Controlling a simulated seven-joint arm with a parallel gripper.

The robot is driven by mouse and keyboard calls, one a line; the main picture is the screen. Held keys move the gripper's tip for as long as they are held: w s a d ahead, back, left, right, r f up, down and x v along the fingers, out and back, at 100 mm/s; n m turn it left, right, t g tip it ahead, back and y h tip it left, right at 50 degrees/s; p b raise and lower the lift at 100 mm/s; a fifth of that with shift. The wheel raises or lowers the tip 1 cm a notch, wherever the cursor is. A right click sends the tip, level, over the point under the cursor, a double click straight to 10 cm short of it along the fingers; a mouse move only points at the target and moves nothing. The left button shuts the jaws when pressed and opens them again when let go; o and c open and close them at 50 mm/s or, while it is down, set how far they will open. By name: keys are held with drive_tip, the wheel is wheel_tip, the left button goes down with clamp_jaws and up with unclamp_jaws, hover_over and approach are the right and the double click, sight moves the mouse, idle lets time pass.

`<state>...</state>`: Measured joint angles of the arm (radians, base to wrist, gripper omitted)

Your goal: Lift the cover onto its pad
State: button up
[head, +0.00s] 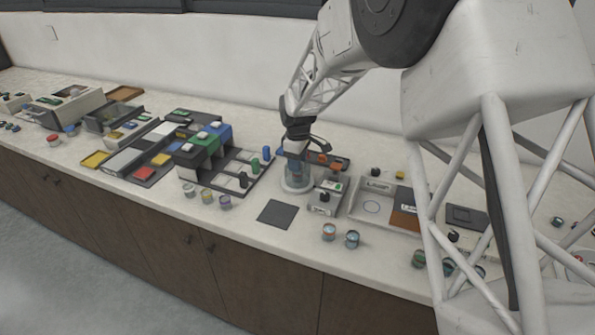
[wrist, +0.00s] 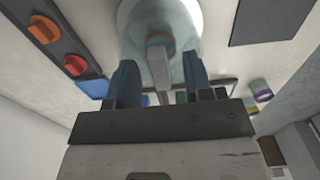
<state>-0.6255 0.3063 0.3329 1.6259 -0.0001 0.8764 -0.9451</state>
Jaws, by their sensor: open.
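The cover (head: 297,180) is a clear, dome-like glass piece standing on a round white base on the counter. In the wrist view the cover (wrist: 135,28) is at the top, with a pale upright knob (wrist: 159,68) and an orange-and-blue item showing around it. My gripper (head: 298,151) is directly above the cover. In the wrist view my gripper (wrist: 159,82) is open, with one blue finger on each side of the knob; I cannot tell if they touch it. The pad (head: 278,213), a flat dark grey square, lies bare in front of the cover, also in the wrist view (wrist: 268,18).
Behind the cover is a dark panel with orange knobs (head: 336,163). A grey device (head: 325,198) stands close to its right, and a dark rack with bottles (head: 240,178) to its left. Small jars (head: 329,231) stand near the front edge.

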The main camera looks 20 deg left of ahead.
clamp_jaws()
idle(0.3)
drive_tip(key=shift+r, duration=0.1)
wheel_tip(320, 180, up, 10)
idle(0.8)
idle(0.5)
